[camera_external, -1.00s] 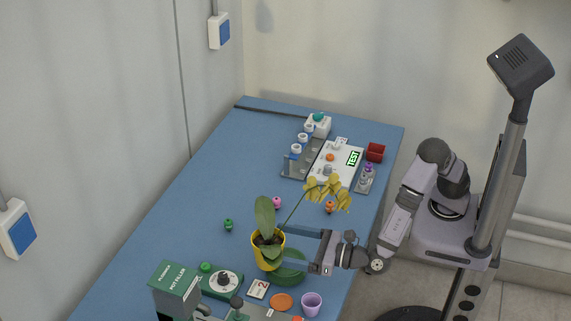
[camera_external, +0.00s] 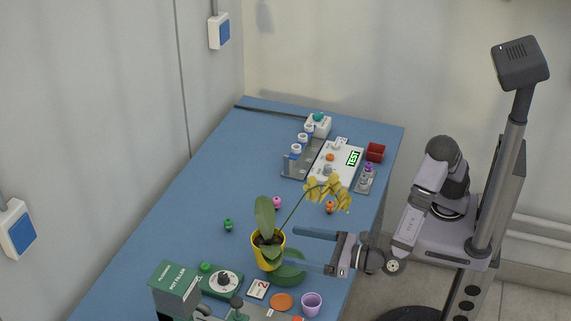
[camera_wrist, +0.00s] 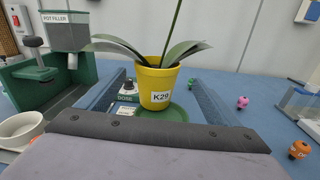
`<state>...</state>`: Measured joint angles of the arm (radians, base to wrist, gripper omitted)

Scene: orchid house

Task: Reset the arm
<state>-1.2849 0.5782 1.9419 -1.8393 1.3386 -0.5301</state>
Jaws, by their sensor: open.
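My gripper (camera_external: 291,247) is open, with its two fingers pointing left at the yellow pot (camera_external: 267,257) near the table's front right edge. In the wrist view the pot (camera_wrist: 157,88), labelled K29, stands upright beyond the gripper body, between the lines of the two fingers (camera_wrist: 157,85). The pot holds an orchid with long green leaves (camera_external: 265,217) and a drooping stem of yellow flowers (camera_external: 328,192). No gap between the fingertips and the pot can be made out for certain.
A green pot filler (camera_external: 176,290) and dose dial unit (camera_external: 222,283) stand left of the pot. A purple cup (camera_external: 311,304) and orange disc (camera_external: 281,301) are in front. Small pegs lie behind. A TEST unit (camera_external: 335,165) and red box (camera_external: 375,152) are further back.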

